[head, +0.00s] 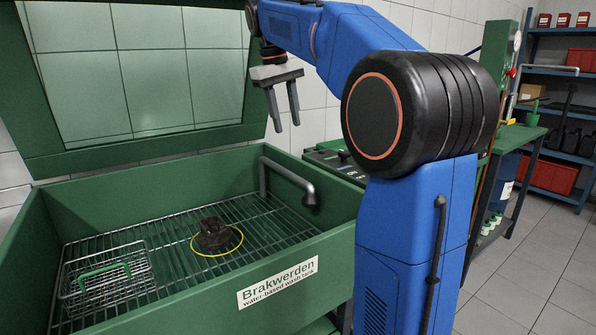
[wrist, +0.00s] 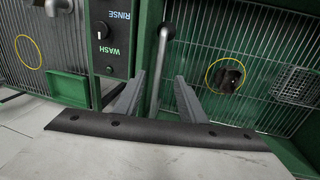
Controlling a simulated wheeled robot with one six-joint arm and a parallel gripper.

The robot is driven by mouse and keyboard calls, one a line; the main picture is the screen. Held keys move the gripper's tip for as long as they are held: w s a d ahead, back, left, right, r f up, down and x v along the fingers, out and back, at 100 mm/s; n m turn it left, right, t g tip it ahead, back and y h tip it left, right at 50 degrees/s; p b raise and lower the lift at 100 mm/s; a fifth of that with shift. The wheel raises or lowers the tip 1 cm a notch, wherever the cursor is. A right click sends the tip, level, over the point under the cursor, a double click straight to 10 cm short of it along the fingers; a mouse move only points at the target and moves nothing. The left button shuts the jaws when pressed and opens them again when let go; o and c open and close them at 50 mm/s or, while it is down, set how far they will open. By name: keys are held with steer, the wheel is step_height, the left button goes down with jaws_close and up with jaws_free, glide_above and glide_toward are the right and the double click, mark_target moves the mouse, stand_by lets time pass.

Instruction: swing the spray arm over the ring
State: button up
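The spray arm (head: 290,177) is a grey bent pipe at the right wall of the green wash tank (head: 180,165). Its dark nozzle end hangs near that wall, right of the yellow ring (head: 238,247). The ring lies on the wire grate around a dark metal part (head: 213,234). My gripper (head: 287,126) is open and empty, pointing down above the tank's back right side, clear of the pipe. In the wrist view the spray arm (wrist: 160,65) shows between my open fingers, and the ring (wrist: 208,82) is to their right. The pipe's lower end is partly hidden there.
A wire basket (head: 105,280) stands on the grate at the front left. The tank's glazed lid (head: 135,75) is raised behind. The wrist view shows a panel with a RINSE/WASH knob (wrist: 101,29) and a second grate with another yellow ring (wrist: 40,58) at left.

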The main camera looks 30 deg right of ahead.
mark_target(297, 177)
steer(key=d+f, duration=0.1)
steer(key=f, duration=0.4)
steer(key=d+f, duration=0.1)
steer(key=f, duration=0.5)
steer(key=d+f, duration=0.1)
steer(key=f, duration=0.4)
steer(key=shift+d+f, duration=0.1)
steer(key=shift+f, duration=0.25)
jaws_close()
